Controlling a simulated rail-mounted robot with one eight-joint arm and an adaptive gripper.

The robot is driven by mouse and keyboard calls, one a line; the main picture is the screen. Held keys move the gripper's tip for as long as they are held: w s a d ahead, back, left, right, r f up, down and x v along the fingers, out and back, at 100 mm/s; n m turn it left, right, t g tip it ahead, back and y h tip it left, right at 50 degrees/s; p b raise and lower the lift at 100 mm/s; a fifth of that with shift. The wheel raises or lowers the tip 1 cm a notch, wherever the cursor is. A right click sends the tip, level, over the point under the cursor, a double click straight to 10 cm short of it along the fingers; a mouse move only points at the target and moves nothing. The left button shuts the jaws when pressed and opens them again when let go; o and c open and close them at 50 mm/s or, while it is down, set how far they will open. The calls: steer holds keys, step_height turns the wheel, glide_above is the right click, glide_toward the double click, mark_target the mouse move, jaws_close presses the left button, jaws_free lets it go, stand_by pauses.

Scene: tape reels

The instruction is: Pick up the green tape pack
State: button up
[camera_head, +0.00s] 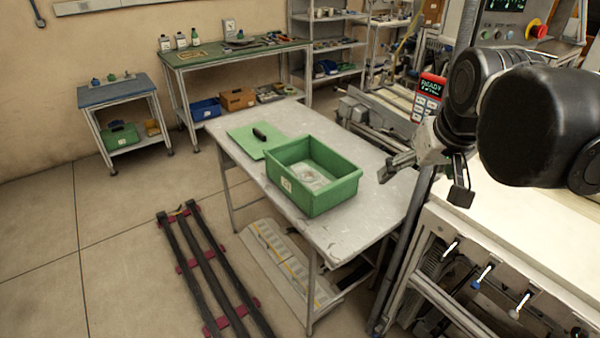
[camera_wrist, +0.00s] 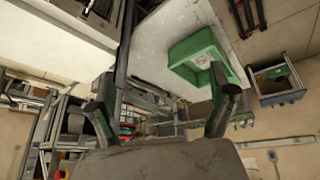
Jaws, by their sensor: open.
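A green open bin (camera_head: 318,195) stands on a worn pale table; it also shows in the wrist view (camera_wrist: 185,52). A pale, partly clear item (camera_head: 308,176) lies on its floor, too small to make out; it also appears as a whitish patch in the wrist view (camera_wrist: 203,60). I cannot tell whether it is the green tape pack, and no other clear tape pack shows. My gripper (camera_head: 428,178) is open and empty, above and right of the bin in the head view. Its two spread fingers show in the wrist view (camera_wrist: 163,100).
A green flat panel (camera_head: 250,147) with a black handle (camera_head: 260,134) lies behind the bin on the table (camera_head: 345,240). A pale-topped machine (camera_head: 520,220) stands right of the table. Black rails (camera_head: 205,270) lie on the floor at left. The table's right part is clear.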

steer(key=w+a+r+n+g, duration=0.1)
steer(key=w+a+r, duration=0.1)
steer(key=w, duration=0.5)
steer(key=w+a+r+n+g, duration=0.1)
steer(key=w+a, duration=0.2)
steer(key=w, duration=0.4)
steer(key=n+g+b, duration=0.2)
steer(key=n+g, duration=0.2)
glide_above(301, 169)
step_height(301, 169, down, 20)
steer(key=f, duration=0.9)
steer(key=shift+w+d, duration=0.1)
steer(key=shift+w, duration=0.2)
steer(key=shift+s+f, duration=0.15)
steer(key=shift+f, duration=2.6)
steer(key=shift+c, duration=0.5)
steer(key=c, duration=1.5)
